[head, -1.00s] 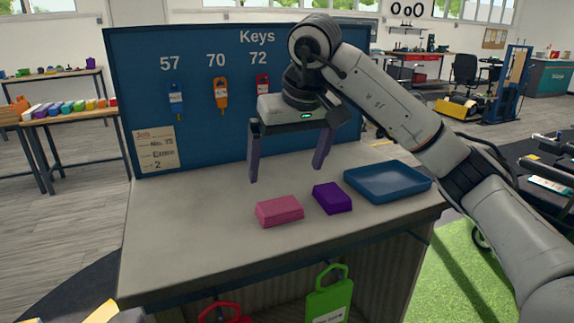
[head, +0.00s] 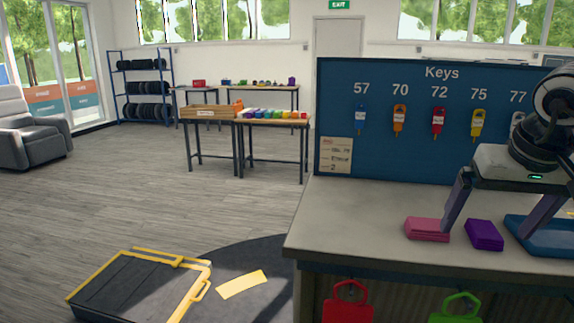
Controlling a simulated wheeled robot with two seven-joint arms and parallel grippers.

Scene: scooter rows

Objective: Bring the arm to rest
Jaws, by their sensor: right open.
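My right gripper (head: 492,215) is at the right of the head view, in front of the blue key board (head: 385,150). Its two dark fingers point down and stand wide apart, with nothing held between them. The fingers are above the grey counter (head: 350,215), near a pink block (head: 427,229), a purple block (head: 484,235) and a blue tray (head: 545,235). The left finger overlaps the pink block's right side in the picture; I cannot tell the exact gap. The rest of my right arm is cut off by the right edge. My left gripper is not in view.
Red (head: 347,303) and green (head: 456,307) tags hang at the counter's front. A black case with yellow edges (head: 135,290) and a yellow sheet (head: 242,284) are on the floor at lower left. A grey armchair (head: 30,135) and tables stand farther back. The floor between is open.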

